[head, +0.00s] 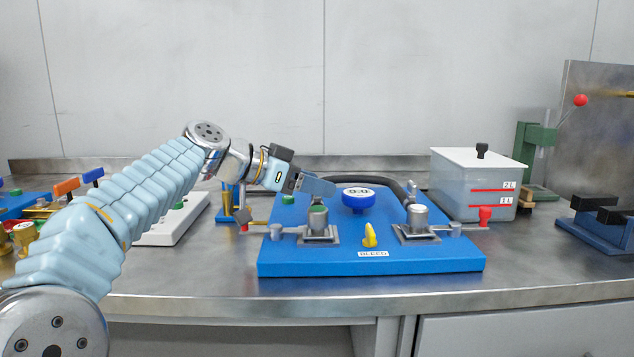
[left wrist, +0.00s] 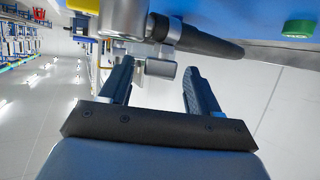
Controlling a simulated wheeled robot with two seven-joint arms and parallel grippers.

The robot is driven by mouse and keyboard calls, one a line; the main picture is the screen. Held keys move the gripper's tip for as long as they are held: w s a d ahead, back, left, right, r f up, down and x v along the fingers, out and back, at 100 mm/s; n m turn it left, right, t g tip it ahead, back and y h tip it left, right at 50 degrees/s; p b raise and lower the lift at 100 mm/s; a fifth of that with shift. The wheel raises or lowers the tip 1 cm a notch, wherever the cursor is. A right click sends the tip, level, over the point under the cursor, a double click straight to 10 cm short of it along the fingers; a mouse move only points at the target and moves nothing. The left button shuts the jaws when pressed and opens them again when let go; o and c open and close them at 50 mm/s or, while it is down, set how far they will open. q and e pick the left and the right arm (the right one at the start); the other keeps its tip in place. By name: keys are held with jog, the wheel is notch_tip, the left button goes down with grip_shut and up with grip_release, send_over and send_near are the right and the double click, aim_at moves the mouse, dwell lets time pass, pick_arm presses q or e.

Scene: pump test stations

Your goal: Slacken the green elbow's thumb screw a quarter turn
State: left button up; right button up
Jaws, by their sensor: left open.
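My left gripper (head: 325,187) is above the back left of a blue base plate (head: 440,262). It is open, and both fingers show in the left wrist view (left wrist: 158,82). A short grey cylindrical part (left wrist: 160,68) lies at the gap between the fingertips, by a metal fitting (left wrist: 124,18) with a black hose (left wrist: 195,38). I cannot tell whether this part is the thumb screw. A grey fitting with a green top (head: 318,209) stands below the gripper. No green elbow can be made out for certain.
A clear tank (head: 470,185) with a white lid stands right. The bench front is clear.

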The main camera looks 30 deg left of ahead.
pick_arm(q)
jog(key=shift+w+d+f, duration=0.2)
jog(key=shift+w+d, duration=0.15)
jog(key=shift+w, duration=0.1)
jog(key=shift+c, duration=0.4)
jog(key=c, duration=0.9)
